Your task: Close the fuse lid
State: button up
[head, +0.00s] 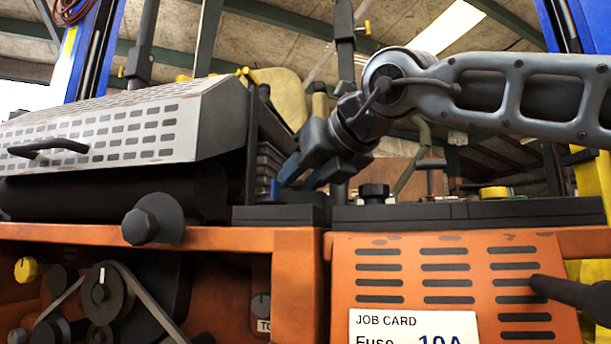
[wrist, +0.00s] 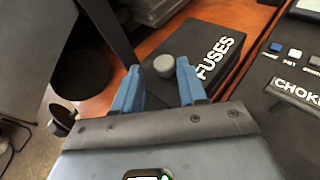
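The fuse lid (wrist: 205,45) is a dark panel lettered "FUSES" with a round grey knob (wrist: 163,66) on top. It looks down flat on its box; I cannot tell whether it is fully seated. In the head view the dark fuse box (head: 280,214) sits on the orange body, left of centre. My gripper (wrist: 158,82) is open, its blue fingers apart on either side of the knob's near edge, with no clear contact. In the head view my gripper (head: 298,180) points down-left just above the box.
A control panel lettered "CHOKE" (wrist: 297,90) with small buttons lies to the right of the lid. In the head view a perforated grey cover (head: 110,125) stands at left, and a black knob (head: 374,193) rises right of the box. A job card (head: 400,328) is on the front.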

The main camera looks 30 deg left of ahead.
jog(key=shift+o, duration=0.2)
jog(key=shift+w+d+f, duration=0.1)
jog(key=shift+w+f, duration=0.2)
jog(key=shift+s+d+r, duration=0.1)
jog(key=shift+d, duration=0.2)
jog(key=p+v, duration=0.1)
jog(key=v, duration=0.6)
jog(key=shift+s+r, duration=0.3)
jog(key=shift+a, duration=0.1)
